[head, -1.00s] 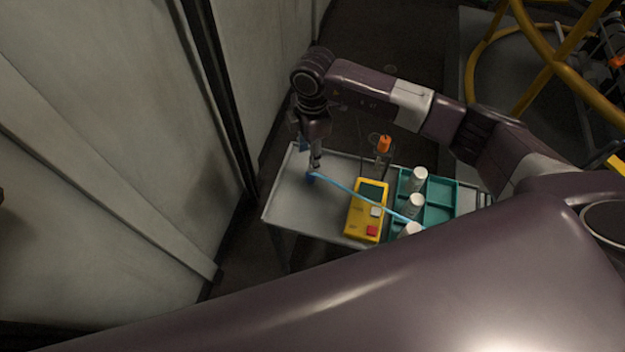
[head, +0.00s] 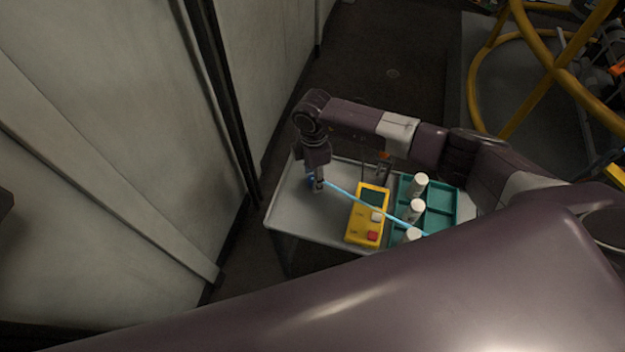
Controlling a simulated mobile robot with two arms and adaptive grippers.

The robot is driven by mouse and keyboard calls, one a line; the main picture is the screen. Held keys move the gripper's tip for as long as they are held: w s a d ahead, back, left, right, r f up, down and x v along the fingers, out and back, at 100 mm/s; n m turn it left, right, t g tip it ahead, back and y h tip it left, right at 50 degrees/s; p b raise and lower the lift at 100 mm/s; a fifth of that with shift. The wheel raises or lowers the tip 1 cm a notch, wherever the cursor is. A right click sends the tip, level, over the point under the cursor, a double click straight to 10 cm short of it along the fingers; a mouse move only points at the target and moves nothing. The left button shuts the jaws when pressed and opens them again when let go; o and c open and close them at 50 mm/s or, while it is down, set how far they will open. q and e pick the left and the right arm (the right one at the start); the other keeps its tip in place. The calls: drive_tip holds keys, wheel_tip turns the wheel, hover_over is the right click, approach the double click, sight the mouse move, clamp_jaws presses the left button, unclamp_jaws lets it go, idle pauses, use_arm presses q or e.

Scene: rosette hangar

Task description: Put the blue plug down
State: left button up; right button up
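The blue plug (head: 311,180) is at the left part of the grey cart top. Only a small blue patch of it shows beside my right gripper's fingers. A light blue cable (head: 345,191) runs from it to the right, across a yellow tester and the teal tray. My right gripper (head: 319,186) points down at the plug, close to the cart top. The fingers are small and dark here, so I cannot tell whether they grip the plug or stand beside it. My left gripper is out of view.
The yellow tester (head: 354,228) with a red button lies mid-cart. A teal divided tray (head: 441,205) and several white-capped bottles (head: 417,208) are to its right. An orange-topped item (head: 383,156) is partly behind my arm. A pale wall panel (head: 100,130) stands left. The cart's left surface (head: 288,212) is clear.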

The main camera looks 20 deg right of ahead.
drive_tip(key=c, duration=0.9)
drive_tip(key=shift+r, duration=0.1)
drive_tip(key=shift+c, duration=0.2)
